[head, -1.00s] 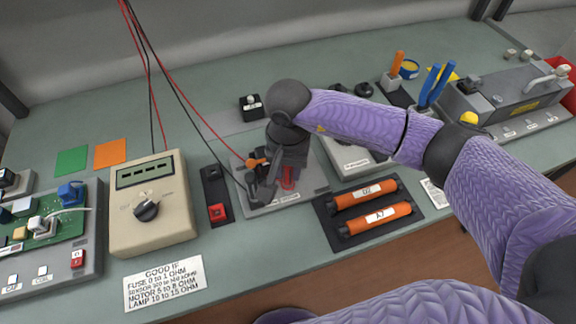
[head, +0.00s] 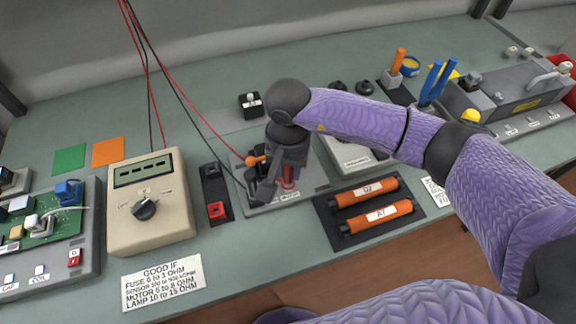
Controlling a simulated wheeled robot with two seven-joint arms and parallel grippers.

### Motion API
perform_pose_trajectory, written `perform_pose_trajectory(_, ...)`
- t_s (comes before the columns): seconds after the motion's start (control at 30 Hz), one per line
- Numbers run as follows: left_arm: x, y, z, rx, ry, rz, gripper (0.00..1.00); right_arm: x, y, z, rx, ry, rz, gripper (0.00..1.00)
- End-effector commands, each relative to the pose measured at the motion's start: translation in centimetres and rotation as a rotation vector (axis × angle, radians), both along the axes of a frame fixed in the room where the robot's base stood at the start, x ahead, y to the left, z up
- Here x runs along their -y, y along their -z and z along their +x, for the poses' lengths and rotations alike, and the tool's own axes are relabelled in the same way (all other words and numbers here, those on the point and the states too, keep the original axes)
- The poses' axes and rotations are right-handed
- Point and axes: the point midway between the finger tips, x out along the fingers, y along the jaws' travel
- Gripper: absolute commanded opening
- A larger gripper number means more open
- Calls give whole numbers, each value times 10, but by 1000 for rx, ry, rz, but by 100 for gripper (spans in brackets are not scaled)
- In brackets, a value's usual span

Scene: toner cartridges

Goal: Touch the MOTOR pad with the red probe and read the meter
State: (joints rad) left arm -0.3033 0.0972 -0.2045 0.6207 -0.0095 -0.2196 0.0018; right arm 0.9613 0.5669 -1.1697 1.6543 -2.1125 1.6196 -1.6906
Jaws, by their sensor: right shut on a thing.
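The beige meter (head: 150,215) stands left of centre. Its display (head: 144,171) shows a row of dashes, and a dark dial sits below it. My right gripper (head: 274,190) is over a grey fixture (head: 318,187), pointing down and shut on the red probe (head: 288,176), of which only a red part shows between the dark fingers. The arm and fingers cover most of the fixture. The MOTOR pad cannot be made out, nor whether the probe tip touches anything. My left gripper is not in view.
Red and black leads hang from above. A dark holder with a red block (head: 216,210) lies beside the meter. Two orange cartridges (head: 372,215) lie on a dark tray. A printed limits card (head: 163,283) reads MOTOR 5 to 8 OHM. A green circuit board (head: 50,228) is at far left.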

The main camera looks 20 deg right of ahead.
Motion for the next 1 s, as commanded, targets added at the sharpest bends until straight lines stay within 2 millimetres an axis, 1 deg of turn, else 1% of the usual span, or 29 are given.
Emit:
perform_pose_trajectory(0.17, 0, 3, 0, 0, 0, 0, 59, 0, 2, 0, 0, 0, -1, 0)
perform_pose_trajectory(0.47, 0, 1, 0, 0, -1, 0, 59, 0, -1, 0, -2, 0, -1, 0)
perform_pose_trajectory(0.57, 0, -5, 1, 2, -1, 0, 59, 0, -10, 0, 0, -1, 0, 0)
perform_pose_trajectory(1.0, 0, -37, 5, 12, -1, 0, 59, 0, -61, 0, 2, 0, -1, 0)
